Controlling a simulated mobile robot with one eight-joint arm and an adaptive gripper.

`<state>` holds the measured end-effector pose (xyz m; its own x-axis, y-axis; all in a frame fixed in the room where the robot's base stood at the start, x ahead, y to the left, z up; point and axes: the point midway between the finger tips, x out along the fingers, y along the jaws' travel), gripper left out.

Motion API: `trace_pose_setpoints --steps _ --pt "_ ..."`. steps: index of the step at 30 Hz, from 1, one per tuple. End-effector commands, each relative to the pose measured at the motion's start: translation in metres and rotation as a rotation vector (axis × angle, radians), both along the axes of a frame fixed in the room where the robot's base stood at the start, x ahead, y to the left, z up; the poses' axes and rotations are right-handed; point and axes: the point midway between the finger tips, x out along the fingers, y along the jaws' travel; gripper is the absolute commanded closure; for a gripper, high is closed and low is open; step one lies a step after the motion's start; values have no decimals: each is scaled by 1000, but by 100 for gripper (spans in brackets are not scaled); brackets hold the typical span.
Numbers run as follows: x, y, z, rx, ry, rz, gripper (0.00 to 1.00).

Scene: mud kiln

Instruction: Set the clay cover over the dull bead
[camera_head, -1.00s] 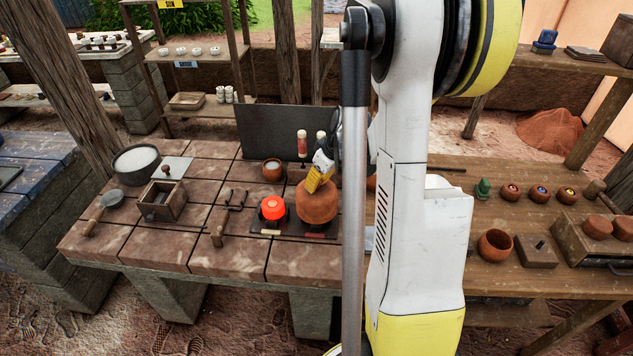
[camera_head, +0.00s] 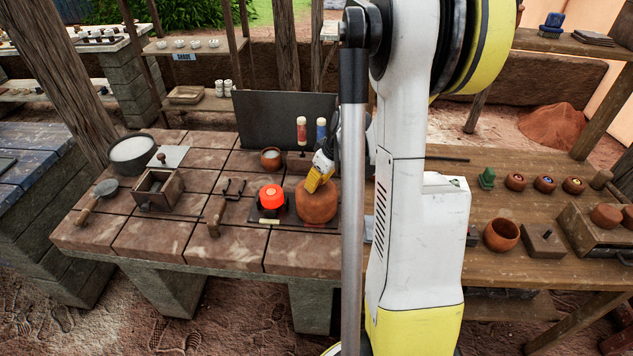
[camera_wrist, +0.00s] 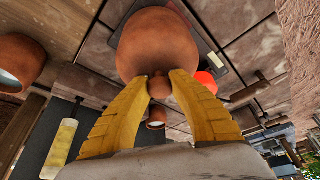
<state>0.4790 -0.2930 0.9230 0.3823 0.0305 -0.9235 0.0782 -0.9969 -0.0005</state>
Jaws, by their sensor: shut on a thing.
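My gripper (camera_head: 319,180) has yellow fingers and is shut on the knob of the round brown clay cover (camera_head: 316,205). The wrist view shows the fingers (camera_wrist: 161,82) on both sides of the knob, with the cover's body (camera_wrist: 158,45) beyond. The cover looks upright, at or just above the right part of a dark plate (camera_head: 296,223). I cannot tell whether it touches the plate. A glowing red-orange bead (camera_head: 271,196) sits on a dark stand just left of the cover. No dull bead shows; whatever lies under the cover is hidden.
A wooden box (camera_head: 158,188) and a bowl (camera_head: 134,153) stand left. A clay bowl (camera_head: 501,235) is on the right bench. My arm blocks the middle.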

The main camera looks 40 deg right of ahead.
Motion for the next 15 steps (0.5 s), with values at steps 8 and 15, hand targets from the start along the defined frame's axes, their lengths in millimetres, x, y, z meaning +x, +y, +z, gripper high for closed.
trace_pose_setpoints --steps 8,15 --pt "0 0 -3 0 0 0 55" --pt "-1 0 -1 0 0 0 55"
